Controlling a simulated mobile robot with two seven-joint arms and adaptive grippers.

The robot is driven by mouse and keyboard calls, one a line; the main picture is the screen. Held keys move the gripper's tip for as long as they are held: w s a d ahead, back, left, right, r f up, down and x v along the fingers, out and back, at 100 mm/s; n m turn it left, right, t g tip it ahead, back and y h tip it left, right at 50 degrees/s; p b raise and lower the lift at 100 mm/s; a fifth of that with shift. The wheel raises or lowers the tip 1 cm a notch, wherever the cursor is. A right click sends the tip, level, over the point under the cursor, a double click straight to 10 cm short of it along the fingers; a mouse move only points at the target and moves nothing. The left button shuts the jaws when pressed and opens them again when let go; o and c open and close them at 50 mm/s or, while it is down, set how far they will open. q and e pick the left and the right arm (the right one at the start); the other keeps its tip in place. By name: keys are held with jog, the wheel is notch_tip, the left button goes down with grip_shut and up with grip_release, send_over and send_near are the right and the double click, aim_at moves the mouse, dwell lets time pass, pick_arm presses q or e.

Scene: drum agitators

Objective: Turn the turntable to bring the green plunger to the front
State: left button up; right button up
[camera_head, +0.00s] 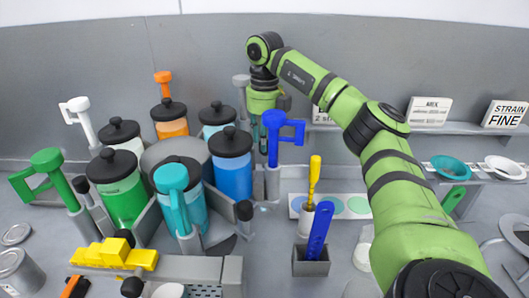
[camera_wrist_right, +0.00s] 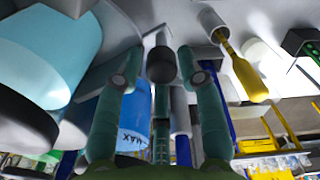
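The green plunger (camera_head: 47,163) stands at the far left of the turntable (camera_head: 170,152), with its handle pointing left, beside the jar of green liquid (camera_head: 122,198). The turntable carries several capped jars; the teal plunger (camera_head: 172,180) is at its front. My right gripper (camera_head: 268,135) reaches down at the turntable's right rear, near the blue plunger (camera_head: 284,128); its fingers are partly hidden. In the right wrist view its fingers (camera_wrist_right: 160,62) are apart, with a dark-capped post (camera_wrist_right: 162,66) between them. I cannot tell whether they touch it. My left gripper is not in view.
The jar of blue liquid (camera_head: 231,172) is close to my right gripper. A grey holder (camera_head: 311,264) with a blue tool, a yellow-handled tool (camera_head: 314,178) and a colour-dot strip (camera_head: 352,206) stand right of the turntable. Yellow blocks (camera_head: 112,255) lie at the front left.

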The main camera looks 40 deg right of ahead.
jog(key=shift+r, duration=2.75)
